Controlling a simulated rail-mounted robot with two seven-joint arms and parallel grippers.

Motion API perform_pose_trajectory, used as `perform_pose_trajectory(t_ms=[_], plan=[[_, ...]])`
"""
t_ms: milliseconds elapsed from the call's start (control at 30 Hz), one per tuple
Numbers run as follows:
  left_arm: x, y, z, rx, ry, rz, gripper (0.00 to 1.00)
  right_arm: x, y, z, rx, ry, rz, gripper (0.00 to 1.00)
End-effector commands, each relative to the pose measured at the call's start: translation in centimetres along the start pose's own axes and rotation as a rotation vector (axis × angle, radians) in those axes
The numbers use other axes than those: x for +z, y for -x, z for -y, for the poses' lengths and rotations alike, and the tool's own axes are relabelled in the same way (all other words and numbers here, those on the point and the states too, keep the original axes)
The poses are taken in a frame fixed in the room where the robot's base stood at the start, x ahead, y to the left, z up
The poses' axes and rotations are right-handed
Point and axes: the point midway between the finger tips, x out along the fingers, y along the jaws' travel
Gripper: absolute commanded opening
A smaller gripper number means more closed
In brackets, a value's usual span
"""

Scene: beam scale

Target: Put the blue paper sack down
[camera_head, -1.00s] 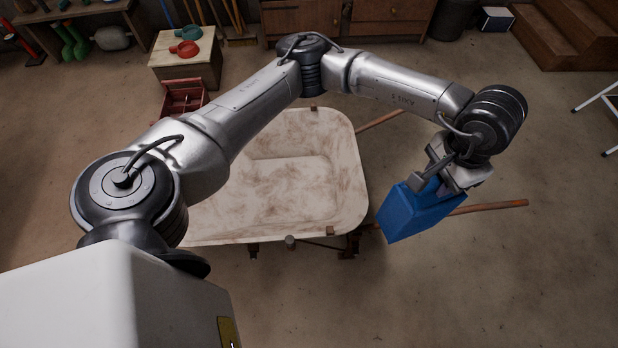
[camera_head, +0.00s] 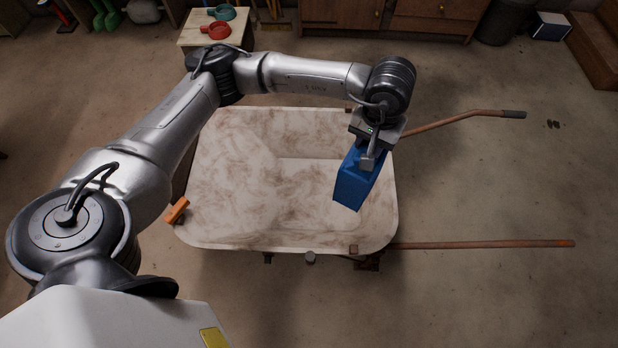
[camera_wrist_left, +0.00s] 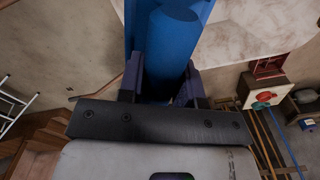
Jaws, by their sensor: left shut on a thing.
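The blue paper sack (camera_head: 354,184) hangs tilted from my left gripper (camera_head: 368,150), which is shut on its upper part. In the head view the sack appears over the right part of a large pale, brown-smeared tray of a barrow (camera_head: 235,170). Its height above the tray is hard to tell. In the left wrist view the sack (camera_wrist_left: 172,45) shows between the two fingers of the gripper (camera_wrist_left: 160,85), with part of the pale tray (camera_wrist_left: 270,30) behind it. My right gripper is not in view.
Two wooden handles (camera_head: 480,244) stick out to the right of the barrow. A small table (camera_head: 215,32) with red and teal pans stands behind it. Wooden cabinets (camera_head: 430,18) line the back.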

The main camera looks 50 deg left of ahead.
Motion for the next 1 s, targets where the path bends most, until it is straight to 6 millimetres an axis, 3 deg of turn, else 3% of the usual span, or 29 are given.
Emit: perform_pose_trajectory(t_ms=[33,200,500,700,1000], plan=[[-0.2,-2.4,0.6,0.003,0.076,0.001,0.00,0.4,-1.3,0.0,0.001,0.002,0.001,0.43],[-0.7,-8.5,3.0,0.002,0.364,0.000,0.00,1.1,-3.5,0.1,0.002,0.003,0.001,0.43],[-1.0,-18.2,7.8,0.003,0.831,-0.002,0.00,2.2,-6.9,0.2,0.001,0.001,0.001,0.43],[-0.8,-22.6,10.5,0.004,1.058,-0.003,0.00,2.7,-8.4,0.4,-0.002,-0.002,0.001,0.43],[-0.6,-26.0,12.9,0.008,1.238,-0.003,0.00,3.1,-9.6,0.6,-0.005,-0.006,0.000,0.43]])
